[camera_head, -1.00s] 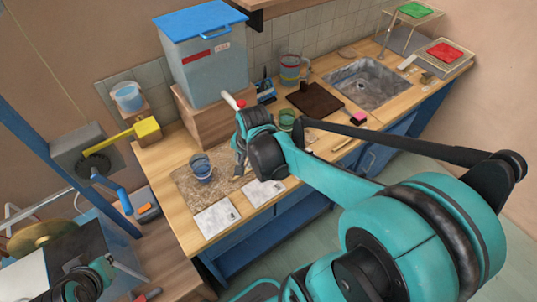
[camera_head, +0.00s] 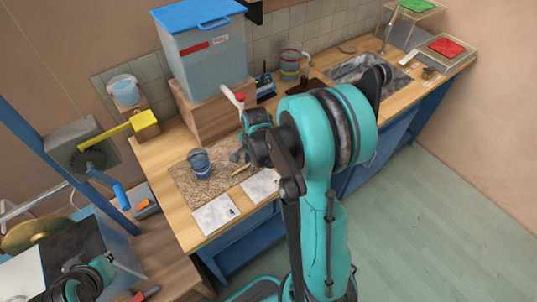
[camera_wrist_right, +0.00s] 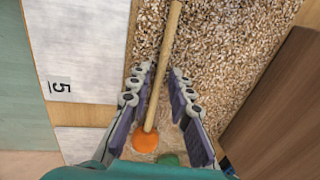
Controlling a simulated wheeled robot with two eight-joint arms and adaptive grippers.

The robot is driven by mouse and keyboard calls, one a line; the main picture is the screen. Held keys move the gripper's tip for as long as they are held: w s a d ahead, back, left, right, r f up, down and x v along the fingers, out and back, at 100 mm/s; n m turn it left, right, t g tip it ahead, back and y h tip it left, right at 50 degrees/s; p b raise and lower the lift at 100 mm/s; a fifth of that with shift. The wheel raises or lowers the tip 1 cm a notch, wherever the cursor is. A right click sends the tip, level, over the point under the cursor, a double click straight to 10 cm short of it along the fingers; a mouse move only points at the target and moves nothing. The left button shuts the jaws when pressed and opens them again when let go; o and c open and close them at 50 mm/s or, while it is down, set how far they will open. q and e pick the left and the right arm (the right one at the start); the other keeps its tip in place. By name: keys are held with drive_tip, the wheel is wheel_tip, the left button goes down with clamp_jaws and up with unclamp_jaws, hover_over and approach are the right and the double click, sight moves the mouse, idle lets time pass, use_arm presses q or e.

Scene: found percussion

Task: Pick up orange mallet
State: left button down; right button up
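The orange mallet lies on a speckled mat (camera_head: 190,188) on the wooden counter. In the right wrist view its orange head (camera_wrist_right: 146,142) is near the bottom and its pale wooden stick (camera_wrist_right: 163,65) runs up. My right gripper (camera_wrist_right: 158,78) is open, its two fingers on either side of the stick with gaps showing. In the head view this gripper (camera_head: 240,156) is small and partly hidden by my right arm; a bit of stick (camera_head: 241,170) shows below it. My left gripper (camera_head: 78,285) is at the lower left, away from the mallet, its fingers unclear.
A blue cup (camera_head: 199,162) stands on the mat left of my right gripper. White sheets (camera_head: 215,214) lie along the counter's front edge. A blue-lidded bin (camera_head: 205,60) on a wooden block (camera_head: 205,116) stands behind. A green thing (camera_wrist_right: 168,160) shows beside the mallet's head.

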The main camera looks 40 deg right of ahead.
clamp_jaws()
idle(0.3)
